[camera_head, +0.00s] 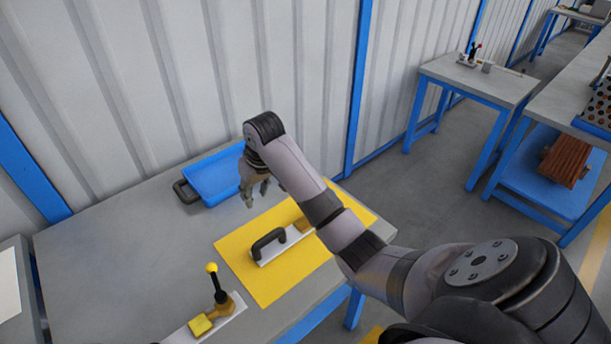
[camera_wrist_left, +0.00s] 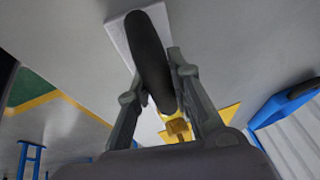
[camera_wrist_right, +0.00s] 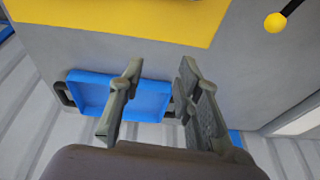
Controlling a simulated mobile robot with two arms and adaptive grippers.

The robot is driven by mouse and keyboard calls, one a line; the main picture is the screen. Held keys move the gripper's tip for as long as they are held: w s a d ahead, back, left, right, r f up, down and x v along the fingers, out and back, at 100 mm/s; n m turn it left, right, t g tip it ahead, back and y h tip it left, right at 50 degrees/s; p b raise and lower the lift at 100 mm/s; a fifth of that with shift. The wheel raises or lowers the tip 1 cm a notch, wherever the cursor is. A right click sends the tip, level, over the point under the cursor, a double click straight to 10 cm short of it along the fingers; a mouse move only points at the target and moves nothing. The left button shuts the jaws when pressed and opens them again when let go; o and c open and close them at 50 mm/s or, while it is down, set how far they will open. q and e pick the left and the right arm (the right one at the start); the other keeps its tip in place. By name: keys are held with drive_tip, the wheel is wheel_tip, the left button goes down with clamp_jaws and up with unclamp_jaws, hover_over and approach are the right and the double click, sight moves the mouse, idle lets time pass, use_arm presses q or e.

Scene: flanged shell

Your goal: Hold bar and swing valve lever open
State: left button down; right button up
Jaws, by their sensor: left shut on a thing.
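The valve lever (camera_head: 219,290) is black with a yellow ball knob (camera_head: 211,268). It stands nearly upright on a brass valve body (camera_head: 230,306) on a white plate at the lower edge of the head view. The knob also shows in the right wrist view (camera_wrist_right: 275,22). My left gripper (camera_wrist_left: 165,75) is shut on a thick black bar (camera_wrist_left: 150,55). A brass part (camera_wrist_left: 178,127) shows behind it; this gripper is outside the head view. My right gripper (camera_head: 257,200) is open and empty above the table, between tray and yellow mat, apart from the lever.
A blue tray (camera_head: 215,178) with dark handles lies at the table's back. A yellow mat (camera_head: 262,291) carries a second white plate with a black handle (camera_head: 268,243) and a brass block (camera_head: 302,225). The grey table's left part (camera_head: 110,255) is clear. A corrugated wall stands behind.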

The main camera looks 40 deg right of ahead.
sight(215, 278)
drive_tip(key=s+d+f+h, duration=0.1)
drive_tip(key=d, duration=0.6)
drive_tip(key=s+d+f+h, duration=0.1)
drive_tip(key=s+d+f, duration=0.1)
drive_tip(key=d, duration=0.5)
drive_tip(key=shift+h, duration=0.3)
drive_tip(key=shift+s, duration=0.1)
drive_tip(key=shift+c, duration=0.5)
